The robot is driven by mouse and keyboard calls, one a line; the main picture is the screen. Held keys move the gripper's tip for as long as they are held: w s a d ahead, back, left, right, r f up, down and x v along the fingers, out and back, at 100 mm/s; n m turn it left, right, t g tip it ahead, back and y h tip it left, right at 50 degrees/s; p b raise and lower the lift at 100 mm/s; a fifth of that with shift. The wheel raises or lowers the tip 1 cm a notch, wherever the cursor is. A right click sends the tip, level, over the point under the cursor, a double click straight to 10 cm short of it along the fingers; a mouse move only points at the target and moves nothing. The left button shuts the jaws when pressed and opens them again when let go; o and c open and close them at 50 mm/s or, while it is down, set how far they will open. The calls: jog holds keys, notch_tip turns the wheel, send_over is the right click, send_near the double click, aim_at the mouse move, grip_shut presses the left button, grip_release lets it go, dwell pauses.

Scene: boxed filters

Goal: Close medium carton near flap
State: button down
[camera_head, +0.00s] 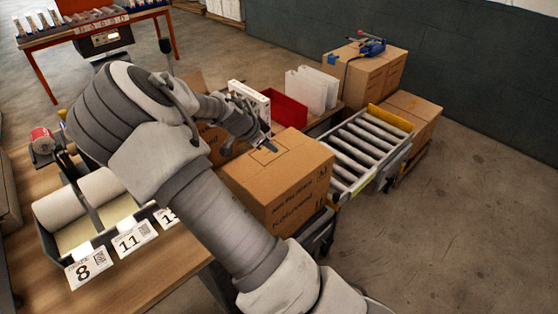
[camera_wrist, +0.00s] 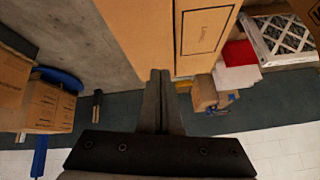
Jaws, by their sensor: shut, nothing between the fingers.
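A brown carton (camera_head: 290,195) with dark print on its front stands in the middle of the head view, partly behind my arm. Its top (camera_head: 290,152) looks mostly flat, with a printed rectangle; whether every flap lies fully down I cannot tell. My gripper (camera_head: 269,147) is shut and empty, just over the far left part of this top. In the wrist view the shut fingers (camera_wrist: 160,73) point at brown cardboard. A panel with a printed rectangle (camera_wrist: 206,32) and a plainer panel (camera_wrist: 135,35) meet along a dark line there. Contact is unclear.
A roller conveyor (camera_head: 365,145) lies right of the carton. A red bin (camera_head: 288,110) and white holders (camera_head: 311,88) stand behind it. Stacked boxes (camera_head: 362,78) carry a blue tool (camera_head: 371,46). A bench with numbered trays (camera_head: 85,267) is at left. Floor at right is clear.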

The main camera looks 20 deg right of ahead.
notch_tip(320, 180, up, 2)
jog(key=w+a+n+t+h, duration=0.1)
jog(key=a+n, duration=0.1)
send_over(285, 157)
jog(key=s+a, duration=0.2)
jog(key=a, duration=0.1)
jog(key=shift+n, duration=0.3)
notch_tip(285, 157, down, 6)
jog(key=shift+w+r, duration=0.1)
jog(key=shift+w, duration=0.05)
jog(key=f, duration=0.3)
jog(key=shift+w+d+f, duration=0.15)
jog(key=shift+w+f, duration=0.1)
jog(key=shift+f, duration=0.6)
